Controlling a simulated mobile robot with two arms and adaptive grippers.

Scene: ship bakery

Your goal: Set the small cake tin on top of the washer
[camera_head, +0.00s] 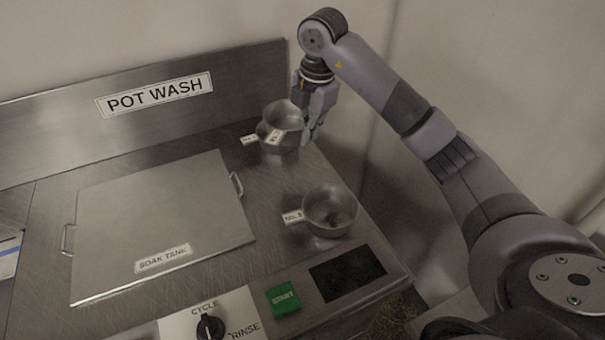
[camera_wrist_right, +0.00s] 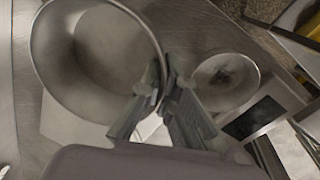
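My right gripper (camera_head: 313,125) is at the back right of the steel washer top (camera_head: 262,185). It is shut on the rim of a round grey tin (camera_head: 285,112), which looks tilted and slightly raised. In the right wrist view the fingers (camera_wrist_right: 163,85) pinch the wall of this tin (camera_wrist_right: 90,50), one inside and one outside. Its label is too small to read. A second tin (camera_head: 263,131) shows partly behind and below it. Another tin (camera_head: 330,212), with a tag like "NO. 8", stands at the front right; it also shows in the wrist view (camera_wrist_right: 226,82). My left gripper is out of view.
The soak tank lid (camera_head: 160,215) covers the left of the top, with side handles. A dark panel (camera_head: 347,273), a green start button (camera_head: 283,298) and a cycle knob (camera_head: 210,327) are at the front. The POT WASH backsplash (camera_head: 60,118) stands behind. Bare steel lies between the tins.

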